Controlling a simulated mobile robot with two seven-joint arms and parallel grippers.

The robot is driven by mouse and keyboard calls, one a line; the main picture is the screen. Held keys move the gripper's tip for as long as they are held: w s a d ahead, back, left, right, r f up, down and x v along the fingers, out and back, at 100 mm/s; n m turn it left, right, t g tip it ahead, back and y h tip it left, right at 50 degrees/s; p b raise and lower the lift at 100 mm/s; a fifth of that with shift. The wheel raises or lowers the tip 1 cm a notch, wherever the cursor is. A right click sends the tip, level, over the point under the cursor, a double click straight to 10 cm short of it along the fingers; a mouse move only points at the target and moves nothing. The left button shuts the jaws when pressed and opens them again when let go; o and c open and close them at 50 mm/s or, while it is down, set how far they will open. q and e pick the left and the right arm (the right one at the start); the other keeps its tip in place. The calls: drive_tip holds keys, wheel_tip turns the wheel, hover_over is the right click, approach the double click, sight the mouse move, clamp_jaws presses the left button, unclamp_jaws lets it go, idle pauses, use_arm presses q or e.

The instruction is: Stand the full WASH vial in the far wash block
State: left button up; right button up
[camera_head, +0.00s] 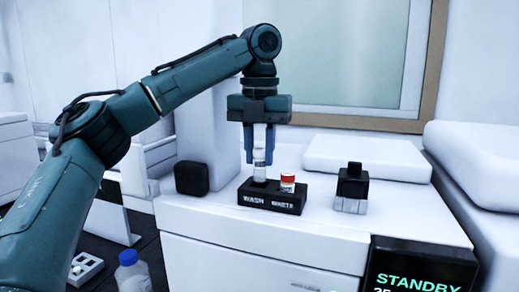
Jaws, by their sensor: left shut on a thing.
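The black wash block (271,209) sits on top of the white instrument, with WASH lettered on its left half and what looks like WASTE on its right. My left gripper (260,158) points straight down over the WASH half, its blue fingers shut on a pale, upright vial (260,172). The vial's lower end meets the WASH position; I cannot tell whether it is fully seated. The fingers hide part of its upper end. A red-capped vial (287,183) stands in the right half, close to the held vial. My right gripper is not in view.
A black-topped block (352,184) stands right of the wash block and a dark rounded box (191,178) to its left. A white slab (367,158) lies behind. A blue-capped bottle (131,274) and a white rack (85,268) are lower left. A STANDBY display (420,282) is lower right.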

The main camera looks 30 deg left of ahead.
use_arm(q)
drive_tip(key=shift+f, duration=0.2)
drive_tip(key=shift+f+b, duration=0.3)
drive_tip(key=shift+f, duration=0.75)
drive_tip(key=shift+f, duration=0.2)
drive_tip(key=shift+f, duration=0.45)
drive_tip(key=o, duration=1.5)
drive_tip(key=shift+c, duration=0.2)
drive_tip(key=shift+r+p, duration=0.35)
drive_tip(key=shift+r, duration=3.2)
drive_tip(key=shift+f, duration=0.1)
